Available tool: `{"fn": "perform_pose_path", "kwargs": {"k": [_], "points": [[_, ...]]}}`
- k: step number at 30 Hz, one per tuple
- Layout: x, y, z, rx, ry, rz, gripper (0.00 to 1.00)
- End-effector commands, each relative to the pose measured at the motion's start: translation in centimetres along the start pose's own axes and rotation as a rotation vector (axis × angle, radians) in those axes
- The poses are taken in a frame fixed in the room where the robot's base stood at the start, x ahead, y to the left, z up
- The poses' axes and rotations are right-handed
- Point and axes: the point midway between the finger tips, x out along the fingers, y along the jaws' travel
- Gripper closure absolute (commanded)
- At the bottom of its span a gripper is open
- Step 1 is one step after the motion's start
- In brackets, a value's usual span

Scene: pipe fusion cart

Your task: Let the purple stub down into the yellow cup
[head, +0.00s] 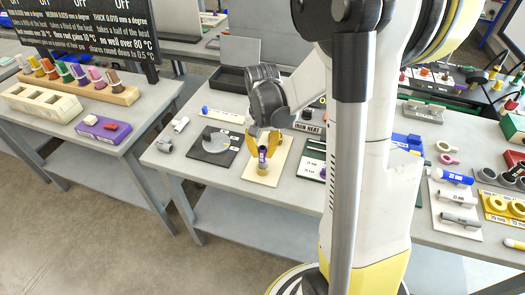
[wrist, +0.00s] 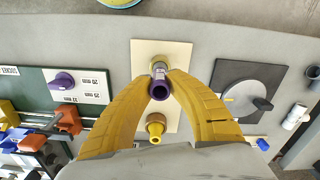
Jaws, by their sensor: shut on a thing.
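The purple stub (head: 262,152), a short hollow tube with a paler band, is held roughly upright between the yellow fingers of my gripper (head: 264,146). In the wrist view the purple stub (wrist: 159,89) shows its open end, between the fingertips of my gripper (wrist: 160,78). The yellow cup (head: 262,168) stands on a cream board (head: 256,181), directly below the stub in the head view.
Another yellow hollow piece (wrist: 156,128) stands on the cream board, behind my gripper in the head view. A dark board with a grey disc (head: 215,143) lies to the left. A dark green board with a purple knob (wrist: 62,81) lies on the other side. Bare grey tabletop separates them.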

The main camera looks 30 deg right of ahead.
Motion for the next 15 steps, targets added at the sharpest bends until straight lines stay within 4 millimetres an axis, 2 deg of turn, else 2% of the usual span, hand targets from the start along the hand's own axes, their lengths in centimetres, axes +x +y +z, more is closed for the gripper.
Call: {"fn": "perform_pose_path", "kwargs": {"k": [15], "points": [[1.12,-0.01,-0.01,0.000,0.000,0.000,1.00]]}}
